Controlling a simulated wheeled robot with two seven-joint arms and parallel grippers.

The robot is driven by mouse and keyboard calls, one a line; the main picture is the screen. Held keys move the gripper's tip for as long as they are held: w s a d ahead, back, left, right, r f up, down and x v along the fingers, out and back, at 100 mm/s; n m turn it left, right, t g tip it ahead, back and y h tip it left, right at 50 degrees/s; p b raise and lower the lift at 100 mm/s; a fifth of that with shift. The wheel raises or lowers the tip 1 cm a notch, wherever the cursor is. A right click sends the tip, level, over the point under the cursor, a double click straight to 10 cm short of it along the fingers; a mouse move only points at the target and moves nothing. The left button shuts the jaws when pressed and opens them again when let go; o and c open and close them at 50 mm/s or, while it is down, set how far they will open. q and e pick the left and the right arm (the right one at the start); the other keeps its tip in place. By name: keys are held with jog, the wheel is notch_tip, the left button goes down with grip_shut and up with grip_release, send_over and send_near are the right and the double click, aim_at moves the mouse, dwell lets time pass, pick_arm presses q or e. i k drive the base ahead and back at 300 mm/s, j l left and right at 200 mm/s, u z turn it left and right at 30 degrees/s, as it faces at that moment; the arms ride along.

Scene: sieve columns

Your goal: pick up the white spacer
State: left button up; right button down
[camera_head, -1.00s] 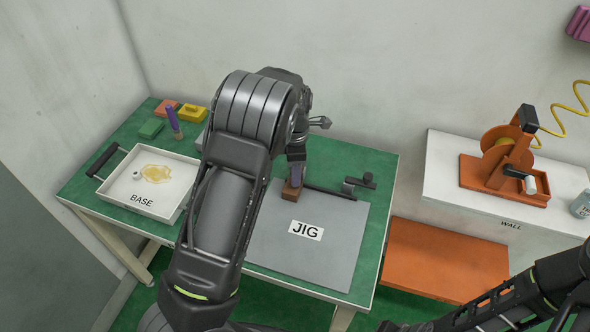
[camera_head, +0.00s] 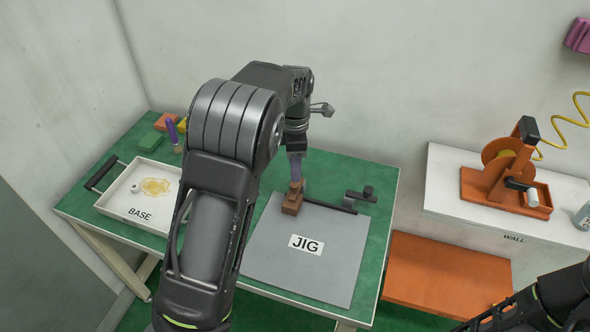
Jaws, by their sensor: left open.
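I cannot make out the white spacer for certain. A small pale piece (camera_head: 135,188) lies in the white BASE tray (camera_head: 113,206), too small to identify. My left arm reaches across the table, with its gripper (camera_head: 296,180) pointing down at the back of the grey JIG plate (camera_head: 330,265). The gripper is open, but its fingers are hard to make out. It is right over a brown block (camera_head: 292,206) on the plate; I cannot tell whether they touch. My right gripper is out of view; only part of that arm shows at the lower right.
A dark bar with a clamp (camera_head: 361,194) lies along the plate's back edge. A purple peg (camera_head: 171,132) and coloured blocks (camera_head: 149,141) stand at the back left. An orange machine (camera_head: 507,170) stands on the white WALL bench (camera_head: 450,185). The front of the plate is clear.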

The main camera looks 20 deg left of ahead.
aim_at(135, 188)
jog(key=k, duration=1)
